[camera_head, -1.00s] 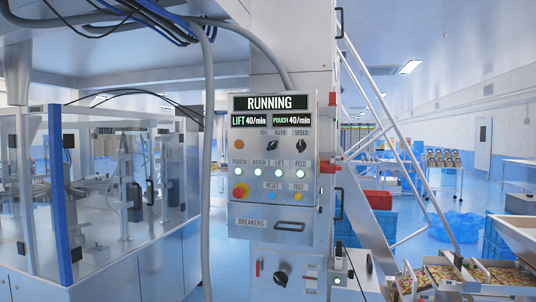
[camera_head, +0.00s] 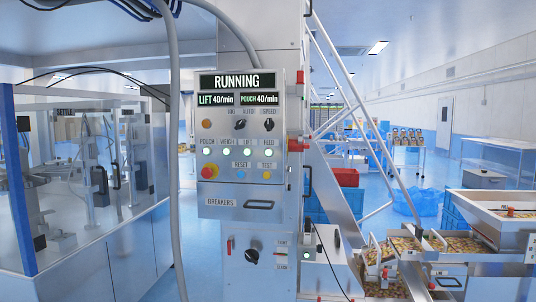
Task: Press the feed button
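The feed button (camera_head: 268,152) is a round, whitish lit button under the label FEED, at the right end of a row on the grey control panel (camera_head: 285,180). The pouch button (camera_head: 206,152), weigh button (camera_head: 227,152) and lift button (camera_head: 247,152) sit to its left and look lit too. The display (camera_head: 237,81) above reads RUNNING, with LIFT 40/min and POUCH 40/min below. Neither of my grippers is in view, and nothing covers the buttons.
A red emergency knob (camera_head: 209,171), blue reset button (camera_head: 241,175) and orange test button (camera_head: 267,175) lie below the row. A grey conduit (camera_head: 176,190) hangs left of the panel. Hoppers with snacks (camera_head: 460,245) stand at right, and a glazed machine (camera_head: 80,170) at left.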

